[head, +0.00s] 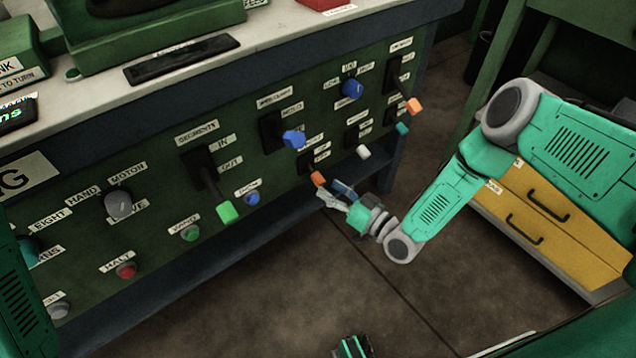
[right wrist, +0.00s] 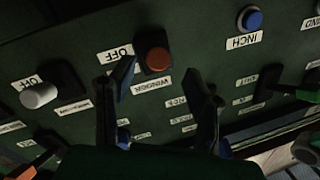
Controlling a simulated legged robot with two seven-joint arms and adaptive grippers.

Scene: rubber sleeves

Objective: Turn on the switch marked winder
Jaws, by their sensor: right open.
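The winder switch (right wrist: 157,60) is a lever with an orange-red tip on a dark base. In the right wrist view, which shows the panel upside down, a WINDER label (right wrist: 152,85) and an OFF label (right wrist: 115,53) are beside it. In the head view the orange tip of a lever (head: 318,179) stands out low on the green panel. My right gripper (head: 331,193) is just below and right of that tip. In the right wrist view its open, empty fingers (right wrist: 160,70) stand on either side of the orange-red tip; contact cannot be told. My left gripper is not in view.
Close by are a white-tipped lever (right wrist: 40,95) and a blue INCH button (right wrist: 250,18). The panel (head: 160,240) carries several other levers, knobs and buttons. A yellow drawer cabinet (head: 545,220) stands at the right. The floor (head: 300,300) before the panel looks mostly clear.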

